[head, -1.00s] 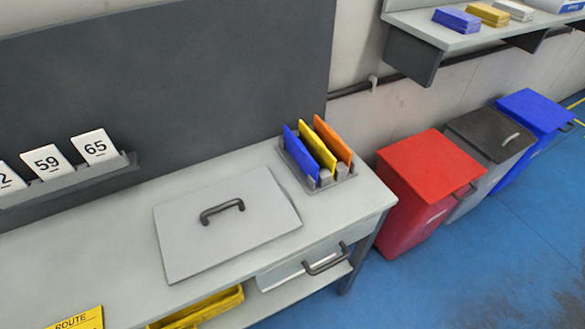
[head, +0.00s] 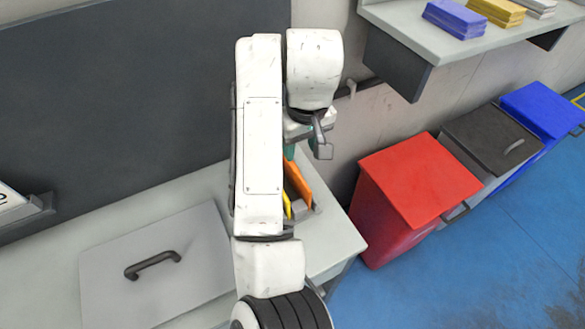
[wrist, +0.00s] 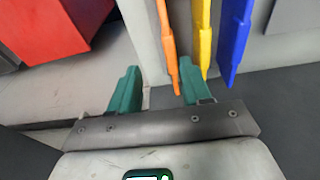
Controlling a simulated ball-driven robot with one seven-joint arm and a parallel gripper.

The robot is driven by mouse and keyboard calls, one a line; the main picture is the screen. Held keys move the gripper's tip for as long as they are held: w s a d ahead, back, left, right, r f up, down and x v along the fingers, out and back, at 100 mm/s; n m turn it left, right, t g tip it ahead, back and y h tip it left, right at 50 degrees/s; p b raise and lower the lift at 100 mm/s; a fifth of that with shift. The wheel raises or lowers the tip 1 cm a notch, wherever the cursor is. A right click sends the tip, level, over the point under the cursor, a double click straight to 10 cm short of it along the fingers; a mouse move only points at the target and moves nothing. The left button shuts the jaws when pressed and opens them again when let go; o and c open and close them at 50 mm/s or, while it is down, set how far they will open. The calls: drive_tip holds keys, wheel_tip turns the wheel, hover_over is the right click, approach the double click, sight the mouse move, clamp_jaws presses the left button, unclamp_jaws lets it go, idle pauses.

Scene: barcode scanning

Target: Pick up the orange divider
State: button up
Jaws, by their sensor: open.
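The orange divider (head: 298,185) stands in the rack (head: 303,212) at the right end of the bench, partly hidden by my arm in the head view. In the wrist view the orange divider (wrist: 166,40) lies between my two green fingers, closer to the right one. My gripper (wrist: 157,72) is open and holds nothing. Whether a finger touches the divider cannot be told. The yellow divider (wrist: 203,35) and the blue divider (wrist: 234,38) stand to its right in the wrist view. The blue one is hidden in the head view.
A grey lid-like panel with a dark handle (head: 152,265) lies on the bench. A red bin (head: 415,185), a dark-lidded bin (head: 490,137) and a blue bin (head: 540,110) stand right of the bench. A wall shelf (head: 410,40) with stacked blocks hangs above.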

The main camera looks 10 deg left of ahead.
drive_tip(key=shift+a+r, duration=0.25)
drive_tip(key=shift+a, duration=0.45)
drive_tip(key=shift+a+f, duration=0.2)
drive_tip(key=shift+f, duration=0.05)
drive_tip(key=f, duration=0.3)
drive_tip(key=w+f, duration=0.1)
drive_tip(key=f, duration=0.5)
drive_tip(key=shift+w+a+f, duration=0.2)
drive_tip(key=shift+a+f, duration=0.1)
drive_tip(key=shift+f, duration=0.1)
clamp_jaws()
